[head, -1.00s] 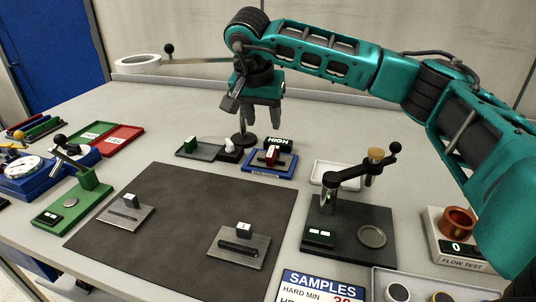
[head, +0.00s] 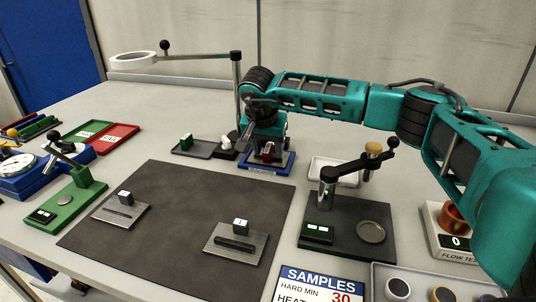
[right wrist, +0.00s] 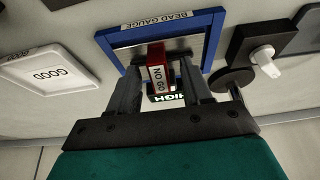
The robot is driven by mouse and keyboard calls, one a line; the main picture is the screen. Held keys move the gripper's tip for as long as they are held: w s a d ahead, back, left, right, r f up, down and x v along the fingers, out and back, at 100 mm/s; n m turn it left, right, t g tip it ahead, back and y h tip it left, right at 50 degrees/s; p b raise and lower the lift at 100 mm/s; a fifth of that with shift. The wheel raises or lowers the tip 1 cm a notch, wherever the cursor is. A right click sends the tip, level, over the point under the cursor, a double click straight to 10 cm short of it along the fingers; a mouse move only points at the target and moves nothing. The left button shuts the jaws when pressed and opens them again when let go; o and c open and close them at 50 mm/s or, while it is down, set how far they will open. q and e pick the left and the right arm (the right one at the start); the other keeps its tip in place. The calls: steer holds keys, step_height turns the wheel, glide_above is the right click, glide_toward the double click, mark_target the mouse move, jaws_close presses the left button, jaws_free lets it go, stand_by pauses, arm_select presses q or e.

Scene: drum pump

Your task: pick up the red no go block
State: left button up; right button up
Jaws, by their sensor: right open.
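The red no go block (right wrist: 158,76), with a white NO GO label, stands on the blue-edged bead gauge tray (right wrist: 212,32) in the right wrist view. In the head view the block (head: 268,152) shows just below my right gripper (head: 266,143), partly hidden by it. My right gripper (right wrist: 160,82) is open, with one finger on each side of the block. I cannot tell whether the fingers touch it. A dark HIGH sign sits beside the block, partly hidden. My left gripper is not in view.
A grey tray with a green block (head: 187,141) and a white knob on a black base (head: 226,142) stand left of the gauge. A white GOOD tray (right wrist: 45,73) lies on its other side. A post with a ring arm (head: 237,80) rises behind. The dark mat (head: 175,215) is in front.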

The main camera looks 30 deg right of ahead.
steer(key=shift+c, duration=0.4)
jaws_close()
steer(key=shift+r, duration=0.1)
